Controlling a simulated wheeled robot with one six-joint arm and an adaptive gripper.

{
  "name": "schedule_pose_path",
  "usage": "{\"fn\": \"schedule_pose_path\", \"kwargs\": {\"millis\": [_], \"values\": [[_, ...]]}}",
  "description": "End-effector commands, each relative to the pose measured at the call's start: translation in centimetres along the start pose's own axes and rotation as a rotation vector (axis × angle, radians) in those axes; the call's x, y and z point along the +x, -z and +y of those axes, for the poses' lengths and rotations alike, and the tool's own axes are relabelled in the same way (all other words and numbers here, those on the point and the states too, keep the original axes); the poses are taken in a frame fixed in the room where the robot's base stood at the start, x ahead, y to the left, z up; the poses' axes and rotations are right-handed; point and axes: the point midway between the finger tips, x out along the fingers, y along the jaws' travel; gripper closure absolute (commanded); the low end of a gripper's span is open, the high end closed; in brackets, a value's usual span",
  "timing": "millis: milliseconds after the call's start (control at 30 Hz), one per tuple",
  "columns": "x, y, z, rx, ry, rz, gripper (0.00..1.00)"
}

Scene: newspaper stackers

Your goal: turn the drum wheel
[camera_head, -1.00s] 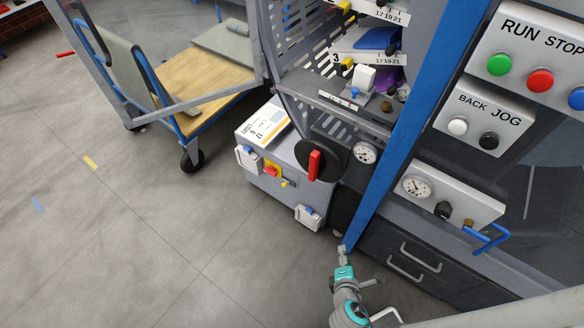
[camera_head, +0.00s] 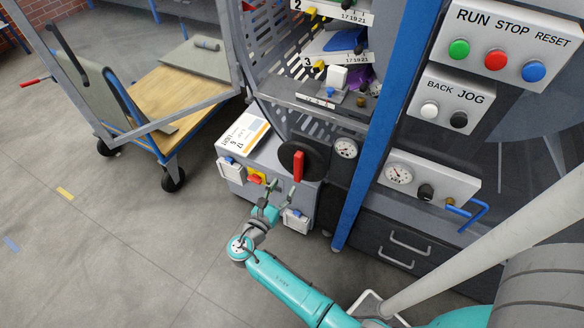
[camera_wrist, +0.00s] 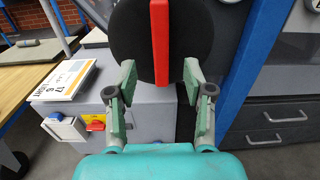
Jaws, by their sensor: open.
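The wheel is a black disc (camera_head: 287,155) with an upright red bar handle (camera_head: 298,167) on the front of the grey machine. In the wrist view the black disc (camera_wrist: 130,38) and its red bar (camera_wrist: 160,45) fill the top centre, and the top of the disc is cut off. My gripper (camera_head: 281,191) is open and empty, just below and in front of the wheel. In the wrist view my gripper (camera_wrist: 160,80) has its two fingers spread to either side of the red bar's lower end, and they seem apart from it.
A grey box with a paper label (camera_head: 243,133) and a red-yellow switch (camera_head: 256,178) stands left of the wheel. A blue post (camera_head: 375,150) and a gauge (camera_head: 346,148) are to the right. A cart (camera_head: 170,100) stands left. The floor in front is clear.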

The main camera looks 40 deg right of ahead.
Motion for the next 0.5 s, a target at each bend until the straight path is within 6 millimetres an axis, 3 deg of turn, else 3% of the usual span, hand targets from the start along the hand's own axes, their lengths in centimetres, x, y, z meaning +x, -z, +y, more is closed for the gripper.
{"fn": "schedule_pose_path", "kwargs": {"millis": [500], "values": [[8.3, 0.0, -0.1, 0.003, 0.001, 0.002, 0.48]]}}
